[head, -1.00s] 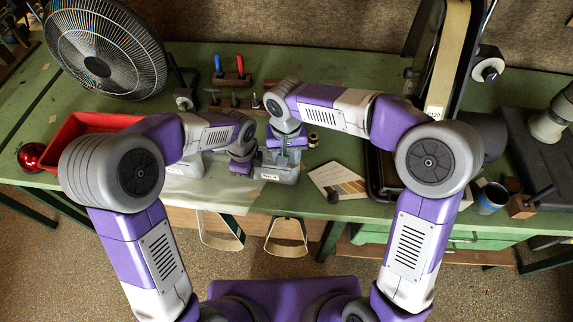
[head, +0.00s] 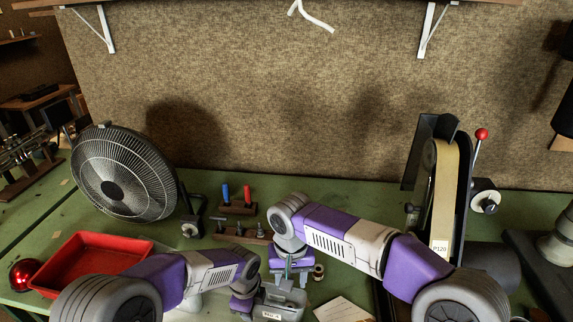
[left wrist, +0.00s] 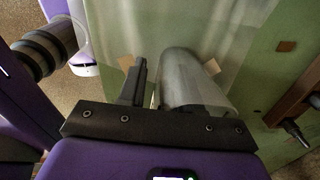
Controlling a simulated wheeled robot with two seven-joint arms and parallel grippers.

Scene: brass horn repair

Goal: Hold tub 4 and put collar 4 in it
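A grey tub with a white label (head: 271,315), apparently tub 4, stands on the bench at the bottom of the head view. My left gripper (head: 244,300) is at the tub's left side. In the left wrist view one dark finger (left wrist: 134,82) lies beside a smooth grey rounded body (left wrist: 190,85), seemingly the tub; the other finger is hidden. My right gripper (head: 289,270) points down just above the tub, its fingertips small and partly hidden. I cannot make out collar 4 in either view.
A red tray (head: 92,262) and a black fan (head: 122,175) stand at the left. Small tool racks (head: 240,232) are behind my arms. A small spool (head: 319,272) sits right of the right gripper. A belt sander (head: 440,200) and a paper card (head: 342,310) are to the right.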

